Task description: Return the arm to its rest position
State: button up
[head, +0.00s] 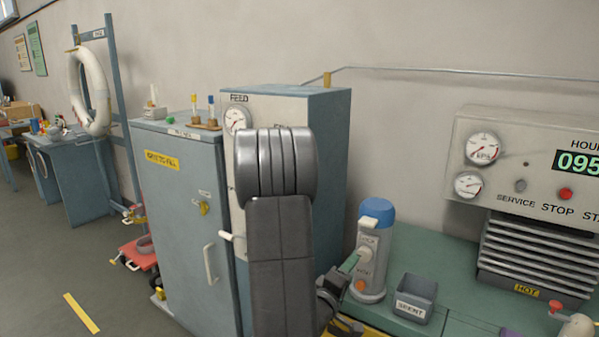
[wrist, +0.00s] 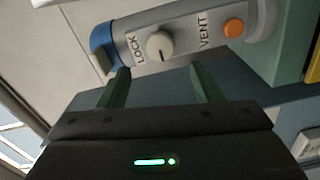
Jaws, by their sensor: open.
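My gripper (wrist: 162,82) is open, its two green fingers apart with nothing between them. In the wrist view the fingertips point at a grey canister (wrist: 190,22) with a blue cap, a LOCK/VENT knob (wrist: 159,45) and an orange button (wrist: 233,27). The knob lies just beyond the fingertips, roughly between them. In the head view my arm rises in the middle, and my gripper (head: 345,272) is close at the left of the upright canister (head: 371,278).
A grey-blue cabinet (head: 175,235) with a handle stands left of my arm, partly behind it. A SPENT bin (head: 413,298) sits right of the canister on the green bench (head: 430,255). A HOT vented unit (head: 540,260) is farther right. Floor (head: 50,270) is open at far left.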

aim_at(362, 256)
jog(key=p+x, duration=0.1)
jog(key=x, duration=0.6)
jog(key=shift+d+r, duration=0.1)
jog(key=shift+f+m, duration=0.2)
jog(key=shift+m, duration=0.3)
jog(key=shift+s+r+m+b, duration=0.1)
jog(key=shift+s+m+b, duration=0.2)
jog(key=shift+m, duration=0.5)
jog(key=m, duration=0.6)
jog(key=shift+w+r, duration=0.1)
jog(key=m+p, duration=0.1)
jog(key=m, duration=0.3)
jog(key=shift+m, duration=0.4)
jog(key=shift+m+p, duration=1.35)
jog(key=shift+m, duration=0.85)
